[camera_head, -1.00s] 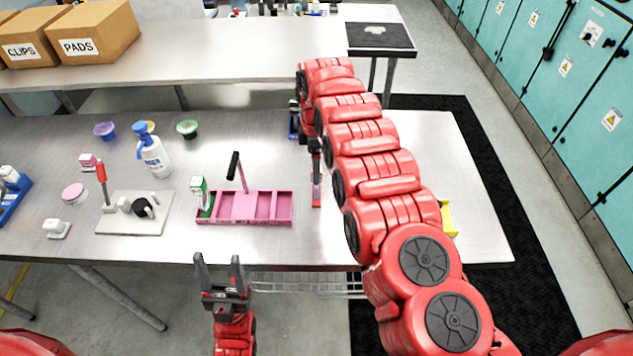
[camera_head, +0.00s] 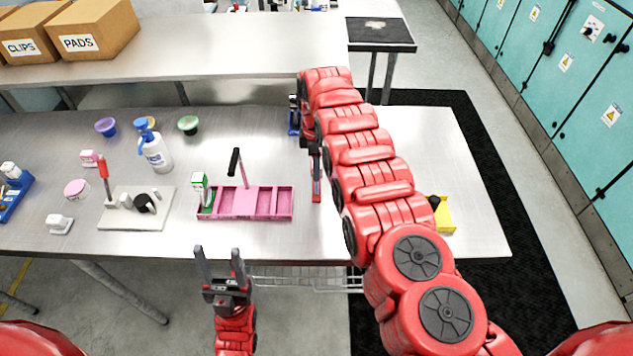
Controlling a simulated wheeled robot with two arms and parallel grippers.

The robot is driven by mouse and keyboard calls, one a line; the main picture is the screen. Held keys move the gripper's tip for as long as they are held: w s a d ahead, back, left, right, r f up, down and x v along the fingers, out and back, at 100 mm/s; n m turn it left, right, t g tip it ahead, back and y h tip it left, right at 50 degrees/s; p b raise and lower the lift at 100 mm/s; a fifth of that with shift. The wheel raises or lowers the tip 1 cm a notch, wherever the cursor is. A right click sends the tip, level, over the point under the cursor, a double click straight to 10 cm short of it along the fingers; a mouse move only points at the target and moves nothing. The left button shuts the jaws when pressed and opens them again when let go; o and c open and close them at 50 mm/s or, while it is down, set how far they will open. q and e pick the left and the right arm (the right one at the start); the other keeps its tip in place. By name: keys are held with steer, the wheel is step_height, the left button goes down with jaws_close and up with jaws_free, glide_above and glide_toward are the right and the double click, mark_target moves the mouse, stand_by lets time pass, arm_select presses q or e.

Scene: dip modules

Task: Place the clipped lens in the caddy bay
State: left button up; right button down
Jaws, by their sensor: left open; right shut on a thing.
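A pink caddy (camera_head: 264,215) with several bays and a black-topped upright handle stands near the table's front edge. A green-and-white carton (camera_head: 200,189) stands at its left end. My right arm reaches over the table to the right of the caddy. My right gripper (camera_head: 314,150) is at the arm's far end, pointing down, partly hidden by the arm. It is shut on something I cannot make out. A narrow red-and-dark piece shows just below it. I cannot clearly identify the clipped lens. My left gripper (camera_head: 221,264) is open and empty, in front of the table edge.
A white bottle (camera_head: 155,150) with a blue top stands behind a pale board (camera_head: 136,214) with a red-handled fixture. A yellow tray (camera_head: 446,216) sits right of my arm, partly covered. A blue item (camera_head: 293,118) stands behind my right gripper.

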steer(key=shift+r, duration=0.1)
stand_by(0.3)
steer(key=shift+r+b, duration=0.5)
steer(key=shift+r, duration=0.05)
steer(key=shift+r+b, duration=0.9)
steer(key=shift+r, duration=0.05)
steer(key=shift+s+a+r+p, duration=0.15)
steer(key=shift+a+r+p, duration=0.1)
steer(key=shift+r+p, duration=0.35)
steer(key=shift+s+a+p, duration=0.35)
steer(key=shift+s+p, duration=0.1)
steer(key=shift+p, duration=0.2)
steer(key=s+a+p, duration=0.7)
steer(key=s+p, duration=0.2)
steer(key=s, duration=0.3)
steer(key=shift+a+r, duration=0.25)
steer(key=shift+r, duration=0.1)
